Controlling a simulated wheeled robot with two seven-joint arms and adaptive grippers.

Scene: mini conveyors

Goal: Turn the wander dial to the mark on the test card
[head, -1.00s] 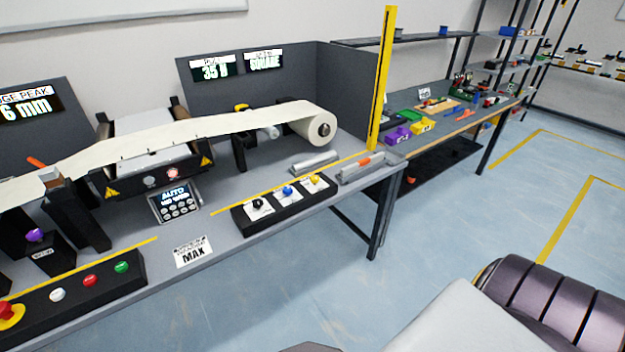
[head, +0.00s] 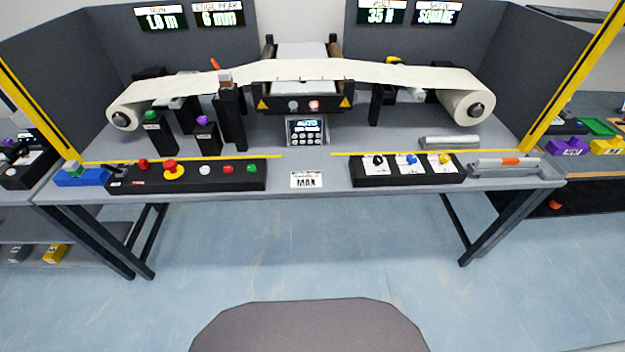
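A black panel (head: 365,181) on the bench's front right carries three dials on white scale plates. They are a black dial (head: 378,160), a blue dial (head: 411,160) and a yellow dial (head: 444,159). Their small lettering is too small to read, so I cannot tell which is the wander dial. A white card (head: 306,179) at the bench's front middle reads MAX on its lower line; its upper line is unclear. Neither of my grippers shows in the head view.
A white web runs over the bench (head: 330,187) to a roll (head: 468,102) at right. A button panel (head: 215,175) with a red stop button stands front left. A small AUTO display (head: 306,130) sits centrally. Yellow posts flank the bench. The floor in front is clear.

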